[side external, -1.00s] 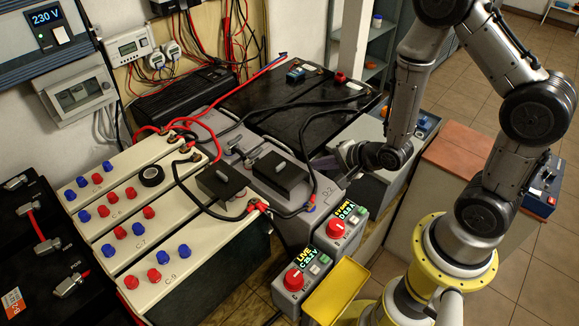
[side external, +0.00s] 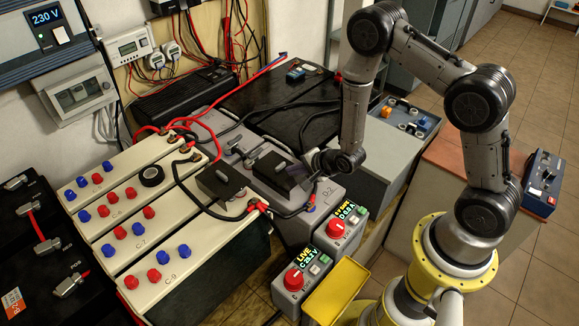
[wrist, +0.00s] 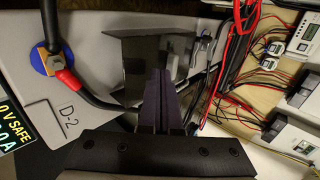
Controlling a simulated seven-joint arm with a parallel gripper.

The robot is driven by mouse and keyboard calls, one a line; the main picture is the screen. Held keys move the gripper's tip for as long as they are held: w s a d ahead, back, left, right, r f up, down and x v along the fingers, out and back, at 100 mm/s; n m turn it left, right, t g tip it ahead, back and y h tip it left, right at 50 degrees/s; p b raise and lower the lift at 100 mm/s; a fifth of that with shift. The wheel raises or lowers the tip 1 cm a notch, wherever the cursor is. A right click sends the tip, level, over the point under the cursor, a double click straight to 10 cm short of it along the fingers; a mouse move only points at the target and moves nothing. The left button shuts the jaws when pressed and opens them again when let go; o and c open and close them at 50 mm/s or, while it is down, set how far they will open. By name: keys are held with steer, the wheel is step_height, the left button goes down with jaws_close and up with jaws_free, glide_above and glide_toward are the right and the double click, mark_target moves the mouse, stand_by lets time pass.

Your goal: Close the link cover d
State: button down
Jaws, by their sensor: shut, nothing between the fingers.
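Link cover d is the black cover (side external: 283,182) with a grey handle on the grey battery marked D-2. My gripper (side external: 306,161) is at its right rear edge, fingers shut with nothing between them. In the wrist view the dark fingers (wrist: 156,84) reach over a flat dark panel (wrist: 133,62), which looks like the cover. I cannot tell whether they touch it. The cover's tilt is hard to judge, as the gripper hides part of its far edge. Bare metal link hardware (side external: 240,147) shows behind and left of the cover.
A similar black cover (side external: 221,181) sits left, on the cream batteries (side external: 118,252). A black cable and red lug (wrist: 64,80) run close by. Two meter boxes with red knobs (side external: 337,228) stand in front. A black battery (side external: 318,125) lies behind.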

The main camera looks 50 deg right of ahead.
steer(key=shift+w, duration=0.9)
steer(key=w, duration=1.7)
steer(key=shift+w, duration=0.1)
